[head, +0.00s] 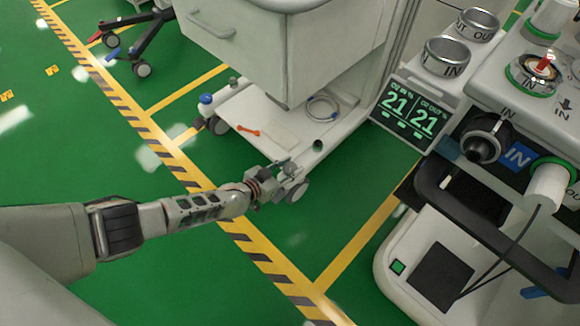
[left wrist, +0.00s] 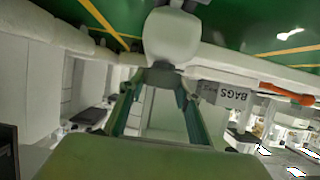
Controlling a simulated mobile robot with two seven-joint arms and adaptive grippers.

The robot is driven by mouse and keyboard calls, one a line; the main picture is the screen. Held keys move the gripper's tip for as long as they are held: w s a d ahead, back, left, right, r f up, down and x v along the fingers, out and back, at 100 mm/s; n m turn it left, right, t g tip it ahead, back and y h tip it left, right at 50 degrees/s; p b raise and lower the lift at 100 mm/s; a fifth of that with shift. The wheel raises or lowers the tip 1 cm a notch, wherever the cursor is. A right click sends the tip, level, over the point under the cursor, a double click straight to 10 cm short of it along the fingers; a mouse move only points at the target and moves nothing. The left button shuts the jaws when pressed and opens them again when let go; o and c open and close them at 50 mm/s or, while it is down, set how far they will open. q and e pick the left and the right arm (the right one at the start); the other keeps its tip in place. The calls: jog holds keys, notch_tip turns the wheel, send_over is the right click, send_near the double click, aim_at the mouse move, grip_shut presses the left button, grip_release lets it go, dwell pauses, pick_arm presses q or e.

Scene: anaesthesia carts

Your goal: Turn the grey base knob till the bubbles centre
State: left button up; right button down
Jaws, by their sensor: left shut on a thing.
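My left gripper (head: 283,178) reaches in from the left to the near corner of a white cart base (head: 335,135). Its fingers are shut on a small grey part at that corner, which I take to be the grey base knob. The fingers largely hide it in the head view. In the left wrist view, the fingers (left wrist: 160,88) close in below a rounded pale piece. A small dark round spot (head: 318,144) lies on the base near the corner; it is too small to tell whether it is a bubble level. I can make out no bubbles. My right gripper is not in view.
An orange tool (head: 248,130) and a coiled cable (head: 322,108) lie on the base under the cart's drawer body (head: 290,45). A caster (head: 298,191) stands below the gripper. A machine with a 21/21 display (head: 408,112) is at right.

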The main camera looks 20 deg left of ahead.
pick_arm(q)
jog(key=shift+d, duration=0.15)
jog(key=o, duration=1.1)
jog(key=shift+s, duration=0.15)
jog(key=shift+s+a, duration=0.3)
jog(key=shift+s, duration=0.2)
jog(key=v, duration=1)
jog(key=shift+s+a+r, duration=0.15)
jog(key=shift+s+r, duration=0.1)
jog(key=shift+r, duration=0.2)
